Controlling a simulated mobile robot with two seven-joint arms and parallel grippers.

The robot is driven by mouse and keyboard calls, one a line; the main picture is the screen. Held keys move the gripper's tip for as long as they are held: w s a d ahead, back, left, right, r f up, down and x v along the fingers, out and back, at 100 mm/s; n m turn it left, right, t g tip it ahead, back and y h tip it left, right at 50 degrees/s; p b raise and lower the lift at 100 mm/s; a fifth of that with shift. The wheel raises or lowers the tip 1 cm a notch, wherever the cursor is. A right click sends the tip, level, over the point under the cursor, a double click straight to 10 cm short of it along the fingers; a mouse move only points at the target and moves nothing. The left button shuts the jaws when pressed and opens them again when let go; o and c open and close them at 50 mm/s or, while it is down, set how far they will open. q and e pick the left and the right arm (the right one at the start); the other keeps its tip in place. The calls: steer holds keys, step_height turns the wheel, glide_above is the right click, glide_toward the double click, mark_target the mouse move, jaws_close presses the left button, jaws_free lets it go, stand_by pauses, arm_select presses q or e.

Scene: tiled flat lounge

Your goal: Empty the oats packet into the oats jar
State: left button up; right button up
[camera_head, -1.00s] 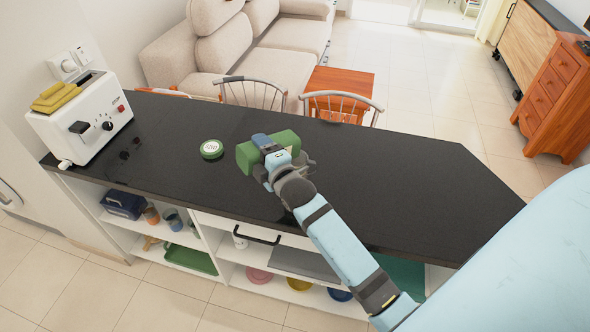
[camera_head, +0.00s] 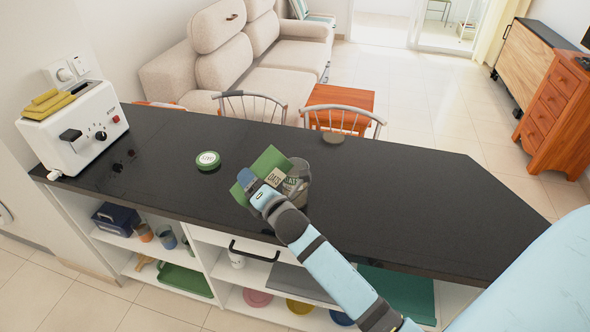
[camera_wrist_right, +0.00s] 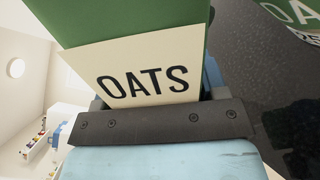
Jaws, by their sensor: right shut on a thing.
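The oats packet (camera_head: 268,166) is green with a cream "OATS" label, also large in the right wrist view (camera_wrist_right: 143,80). My right gripper (camera_head: 262,188) is shut on it and holds it tilted above the black counter. The oats jar (camera_head: 297,182) is clear glass with a label and stands just right of the packet. The packet's upper right edge overlaps the jar's outline in the head view; I cannot tell whether they touch. The packet's opening and any oats falling are not visible. My left gripper is not in view.
A round green-and-white tin (camera_head: 208,160) lies left of the packet on the counter (camera_head: 400,200). A flat grey-brown disc (camera_head: 333,137) lies at the back edge. A white toaster (camera_head: 75,125) stands at the far left. The counter's right half is clear.

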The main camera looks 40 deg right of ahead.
steer(key=shift+d+r+n+p, duration=0.15)
steer(key=shift+d+n+p, duration=0.15)
steer(key=shift+n+p, duration=0.4)
steer(key=f+n, duration=0.1)
steer(key=f+n+b, duration=0.1)
steer(key=shift+d+f+n, duration=0.2)
steer(key=shift+n, duration=0.1)
steer(key=shift+a+f+n+b, duration=0.25)
steer(key=shift+f+n+b, duration=0.45)
steer(key=shift+f+b, duration=0.45)
steer(key=shift+a+f+n, duration=0.25)
steer(key=shift+f+n, duration=0.25)
steer(key=shift+n, duration=0.7)
steer(key=n, duration=0.1)
steer(key=n+p, duration=0.1)
steer(key=n, duration=0.1)
steer(key=shift+a+f, duration=0.15)
steer(key=shift+f, duration=0.2)
step_height(320, 180, up, 6)
steer(key=p, duration=0.6)
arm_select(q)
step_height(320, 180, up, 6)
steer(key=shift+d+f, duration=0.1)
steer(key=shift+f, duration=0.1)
arm_select(e)
steer(key=shift+f, duration=0.15)
